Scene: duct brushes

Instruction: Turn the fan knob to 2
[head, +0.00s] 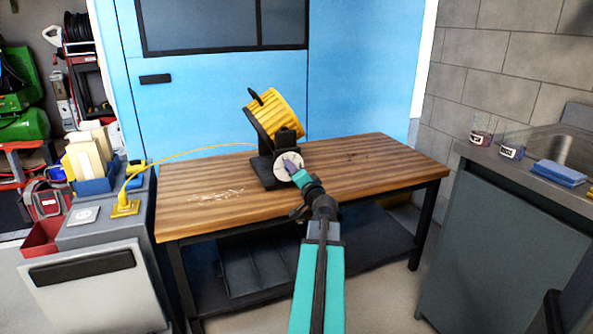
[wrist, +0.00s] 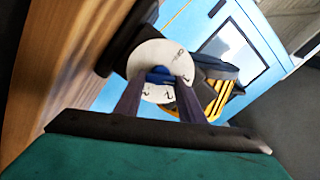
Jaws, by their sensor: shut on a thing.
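A yellow fan (head: 276,113) with a black stand stands on the wooden table (head: 215,193). A round white dial plate (head: 287,166) is on the front of its base; it also shows in the wrist view (wrist: 150,57), with dark marks around its rim. My gripper (head: 293,167) reaches the dial's centre from the front. In the wrist view its two fingers (wrist: 158,88) are shut on a blue knob (wrist: 157,74) at the middle of the dial. The fingers hide much of the knob, and I cannot tell which mark it points to.
A yellow cord (head: 190,151) runs from the fan's base to a yellow box (head: 125,207) on the grey cabinet at left. Two jars (head: 513,144) and a blue sponge (head: 558,173) are on the right counter. The table's right half is clear.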

